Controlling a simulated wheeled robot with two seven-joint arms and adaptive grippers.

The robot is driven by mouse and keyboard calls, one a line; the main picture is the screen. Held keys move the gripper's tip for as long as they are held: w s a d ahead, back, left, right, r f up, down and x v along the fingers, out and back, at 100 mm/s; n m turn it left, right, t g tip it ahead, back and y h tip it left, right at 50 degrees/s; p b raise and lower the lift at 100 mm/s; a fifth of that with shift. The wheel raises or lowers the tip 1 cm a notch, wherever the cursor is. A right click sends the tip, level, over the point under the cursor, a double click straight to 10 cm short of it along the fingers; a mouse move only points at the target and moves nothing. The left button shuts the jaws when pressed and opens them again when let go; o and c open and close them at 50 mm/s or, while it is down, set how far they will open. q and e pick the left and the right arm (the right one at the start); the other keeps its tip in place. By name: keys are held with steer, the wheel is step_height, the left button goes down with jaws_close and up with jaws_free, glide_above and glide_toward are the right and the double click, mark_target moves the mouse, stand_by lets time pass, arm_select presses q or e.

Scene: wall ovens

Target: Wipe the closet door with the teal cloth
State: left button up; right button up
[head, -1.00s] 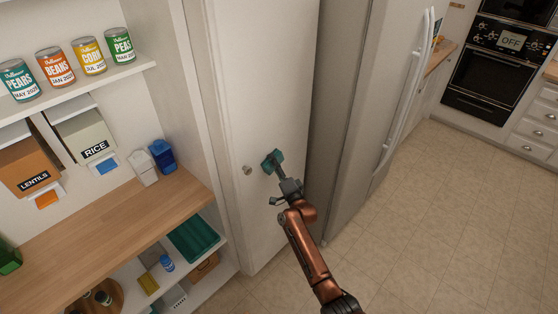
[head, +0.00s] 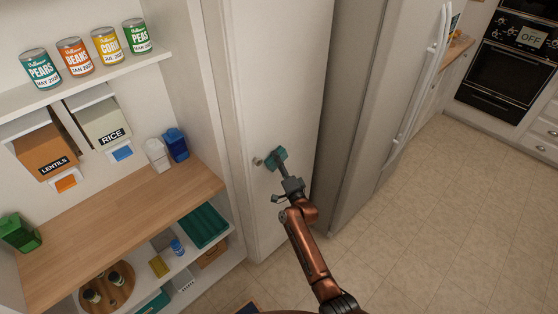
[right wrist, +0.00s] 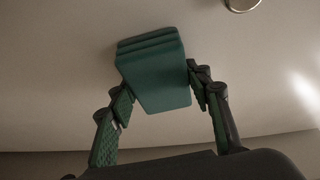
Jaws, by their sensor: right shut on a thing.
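The teal cloth (head: 275,158) is a folded pad held in my right gripper (head: 283,174). In the right wrist view the cloth (right wrist: 153,75) sits between the two fingers of the right gripper (right wrist: 160,90), its far end against or very near the pale surface. The white closet door (head: 273,70) stands upright between the shelves and the fridge. Its round knob (head: 257,162) is just left of the cloth, and the knob (right wrist: 243,4) shows at the top of the right wrist view. Whether the cloth presses on the door cannot be told. My left gripper is not in view.
Open pantry shelves at left hold cans (head: 108,44), a lentils bin (head: 46,150), a rice bin (head: 102,122) and a wooden counter (head: 120,222). The fridge (head: 375,90) stands right of the door. The tiled floor (head: 450,220) is clear.

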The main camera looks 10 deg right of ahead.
steer(key=s+d+p, duration=0.2)
steer(key=s, duration=0.1)
steer(key=shift+s+d+r, duration=0.15)
steer(key=shift+s+d, duration=0.05)
steer(key=shift+s+d+p, duration=0.3)
steer(key=shift+s+d, duration=0.15)
steer(key=shift+s, duration=0.25)
steer(key=shift+s+d+p, duration=0.35)
steer(key=shift+s+d, duration=0.05)
steer(key=shift+s, duration=0.25)
steer(key=shift+s+d+p, duration=0.3)
steer(key=shift+s+d, duration=0.1)
steer(key=shift+s, duration=0.2)
